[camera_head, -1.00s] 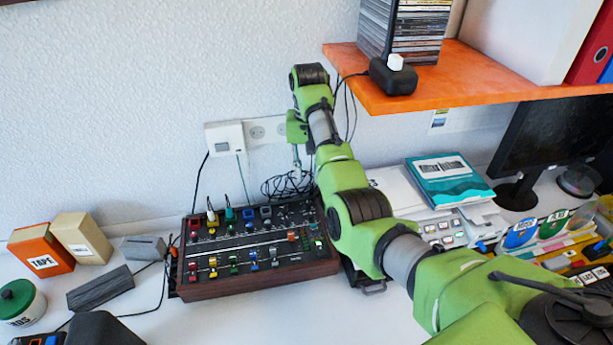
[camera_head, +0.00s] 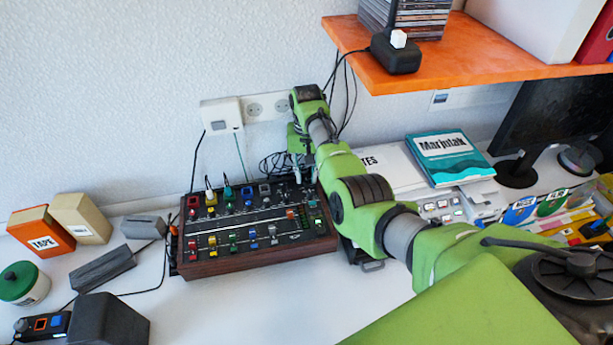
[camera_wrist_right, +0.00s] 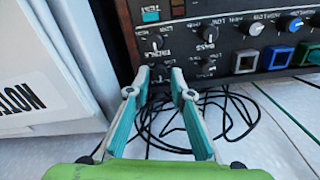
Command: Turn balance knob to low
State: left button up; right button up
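The mixer (camera_head: 215,262), a dark panel with a wooden frame, rows of sliders and small knobs, sits on the desk by the wall. My right gripper (camera_head: 300,172) reaches down over its back right corner. In the right wrist view the gripper (camera_wrist_right: 159,72) has its two teal-lined fingers apart, with their tips at a small black knob (camera_wrist_right: 161,72) near the panel's edge. I cannot tell whether they touch it. Other small knobs (camera_wrist_right: 156,43) lie close by; their labels are upside down and too blurred to tell which is balance. My left gripper is out of view.
Black cables (camera_wrist_right: 230,115) lie behind the mixer. A white labelled box (camera_wrist_right: 45,85) stands close beside the gripper. An orange shelf (camera_head: 480,62) overhangs at the right. A teal book (camera_head: 450,160) lies right of my arm. The desk in front of the mixer is clear.

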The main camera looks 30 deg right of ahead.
jog(key=shift+f, duration=0.75)
grip_shut()
jog(key=shift+r+n+p, duration=0.2)
jog(key=shift+n+p, duration=0.75)
jog(key=shift+n, duration=0.25)
jog(key=n+p, duration=0.1)
jog(key=n, duration=0.1)
jog(key=shift+d+f+n, duration=0.1)
jog(key=shift+n, duration=0.2)
jog(key=shift+n+p, duration=0.4)
jog(key=shift+n, duration=1.6)
